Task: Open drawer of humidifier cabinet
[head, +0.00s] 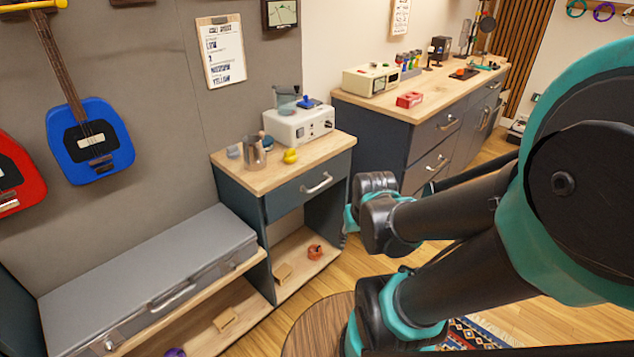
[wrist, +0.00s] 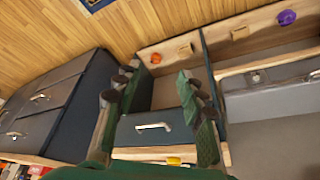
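The humidifier cabinet (head: 232,210) is a small dark blue-grey unit with a light wooden top, left of centre in the head view. Its one drawer (head: 290,194) sits flush under the top and is shut, with a pale bar handle (head: 317,183). A white device with a clear tank (head: 300,122) stands on top. In the wrist view, which is turned over, the drawer front (wrist: 134,134) and its handle (wrist: 153,127) show between the fingers. My gripper (wrist: 156,84) is open and empty, its fingers spread to either side of the handle. Contact with the handle is not visible.
Open shelves lie below the drawer. A low bench with a grey case (head: 150,280) adjoins at left; a longer drawer counter (head: 430,140) stands at right.

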